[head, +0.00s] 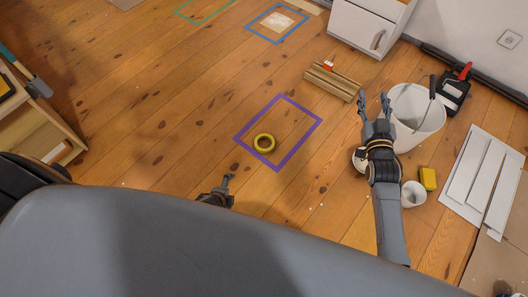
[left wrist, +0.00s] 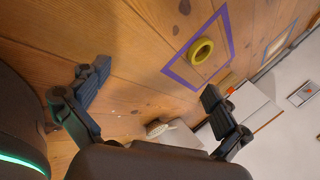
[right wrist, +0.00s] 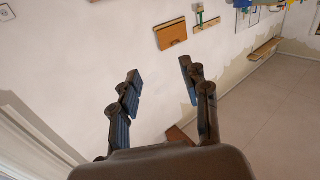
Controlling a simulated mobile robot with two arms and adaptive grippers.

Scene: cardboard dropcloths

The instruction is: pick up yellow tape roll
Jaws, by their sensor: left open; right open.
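The yellow tape roll (head: 264,143) lies flat on the wooden floor inside a purple taped outline (head: 309,133), near its lower left edge. It also shows in the left wrist view (left wrist: 201,50), ahead of the fingers. My left gripper (head: 228,184) is low in the head view, below and left of the roll and apart from it; in the left wrist view its fingers (left wrist: 158,88) are spread and empty. My right gripper (head: 374,104) is to the right of the roll, near the white bucket; in the right wrist view its fingers (right wrist: 160,72) are open and empty, facing a wall.
A white bucket (head: 418,116), a small white cup (head: 413,193) and a yellow block (head: 428,178) stand around my right arm. Wooden pieces (head: 332,83) lie beyond the purple outline. White boards (head: 478,180) lie at right. A wooden shelf unit (head: 36,125) is at left. The floor around the roll is clear.

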